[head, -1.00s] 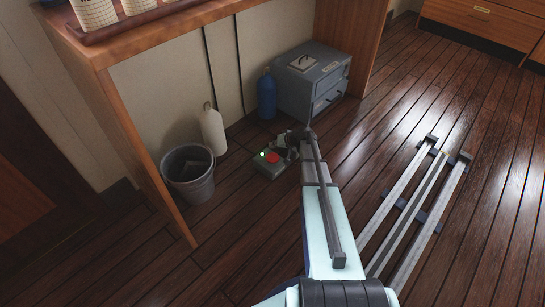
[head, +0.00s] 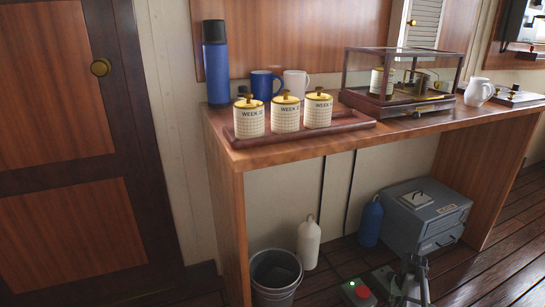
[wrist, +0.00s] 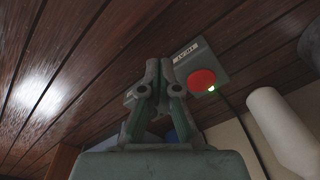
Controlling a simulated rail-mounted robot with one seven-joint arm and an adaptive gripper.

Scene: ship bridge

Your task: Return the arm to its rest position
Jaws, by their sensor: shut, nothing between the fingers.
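My gripper (wrist: 157,78) is shut and empty in the wrist view, its fingers together. It is low over the plank floor. A small grey box (wrist: 222,62) with a red button (wrist: 201,79) and a lit green lamp is beside the fingertips; I cannot tell if they touch. In the head view, my gripper and part of my arm (head: 411,273) show at the bottom edge, in front of the grey cabinet. The button box (head: 357,291) is just to their left, partly cut by the frame edge.
A wooden desk (head: 300,156) stands above, with a tray of lidded jars, mugs, a blue flask and a glass case. Under it are a bin (head: 276,273), a white bottle (head: 309,243), a blue bottle (head: 370,222) and a grey cabinet (head: 428,213). A door (head: 70,150) is at left.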

